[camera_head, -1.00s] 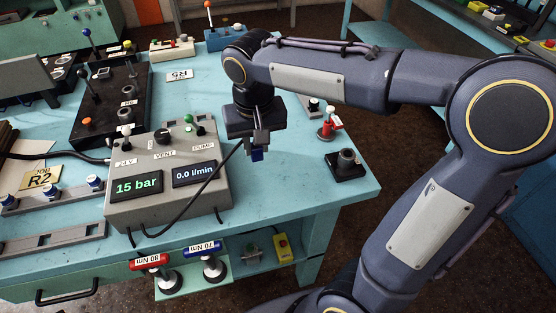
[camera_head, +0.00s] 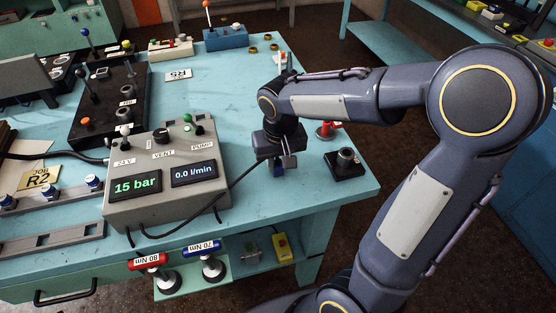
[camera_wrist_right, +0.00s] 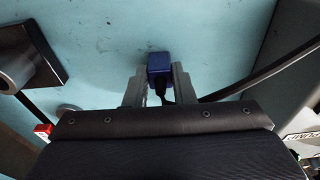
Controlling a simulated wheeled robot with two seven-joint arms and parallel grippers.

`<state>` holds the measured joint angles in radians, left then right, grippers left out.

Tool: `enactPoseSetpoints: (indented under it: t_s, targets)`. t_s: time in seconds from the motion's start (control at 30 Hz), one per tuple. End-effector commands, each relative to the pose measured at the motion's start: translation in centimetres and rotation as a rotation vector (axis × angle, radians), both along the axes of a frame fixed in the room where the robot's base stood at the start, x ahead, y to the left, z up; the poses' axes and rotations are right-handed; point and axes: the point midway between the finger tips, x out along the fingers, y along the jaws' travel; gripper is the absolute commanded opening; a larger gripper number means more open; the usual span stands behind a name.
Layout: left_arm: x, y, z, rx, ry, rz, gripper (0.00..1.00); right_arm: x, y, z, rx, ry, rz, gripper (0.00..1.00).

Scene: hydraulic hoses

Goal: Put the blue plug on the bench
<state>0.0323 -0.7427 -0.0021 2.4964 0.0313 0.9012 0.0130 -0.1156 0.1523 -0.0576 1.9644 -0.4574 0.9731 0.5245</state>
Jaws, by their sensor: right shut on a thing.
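The blue plug (camera_wrist_right: 159,66) is between the two fingers of my right gripper (camera_wrist_right: 159,82) in the right wrist view, with a black cable running from it. In the head view the right gripper (camera_head: 280,164) points down over the bench (camera_head: 250,215), to the right of the grey control box (camera_head: 165,190). The blue plug (camera_head: 277,169) shows just below the fingers there. It is close to the bench top; I cannot tell whether it touches. My left gripper is not in view.
A black block with a grey socket (camera_head: 346,162) stands right of the gripper near the bench edge. A red part (camera_head: 326,131) stands behind it. The black cable (camera_head: 243,178) runs to the control box. The bench front between box and socket is clear.

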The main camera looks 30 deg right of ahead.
Motion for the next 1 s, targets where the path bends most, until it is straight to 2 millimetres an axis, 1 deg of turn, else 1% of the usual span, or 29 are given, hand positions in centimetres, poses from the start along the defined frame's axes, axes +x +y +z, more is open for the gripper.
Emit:
enactPoseSetpoints:
  t_s: [0.13,0.17,0.3,0.53,0.67,0.77,1.0]
  targets:
    - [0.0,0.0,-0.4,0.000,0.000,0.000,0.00,0.0,0.0,-0.4,0.000,0.000,0.000,0.01]
    - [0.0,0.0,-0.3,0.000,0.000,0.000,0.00,0.0,0.0,-0.3,0.000,-0.001,0.000,0.27]
    - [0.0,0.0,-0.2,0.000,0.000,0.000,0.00,0.0,0.0,-0.3,0.000,0.000,0.000,0.45]
    - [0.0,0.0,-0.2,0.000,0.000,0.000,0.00,0.0,0.0,-0.2,0.000,0.000,0.000,0.45]
    - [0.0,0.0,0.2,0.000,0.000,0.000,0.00,0.0,0.0,0.4,0.000,-0.002,0.000,0.45]
    - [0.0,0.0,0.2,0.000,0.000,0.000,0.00,0.0,0.0,1.7,0.000,-0.005,-0.001,0.45]
    - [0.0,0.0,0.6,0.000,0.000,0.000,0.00,-0.7,0.2,6.8,0.002,-0.007,-0.001,0.45]
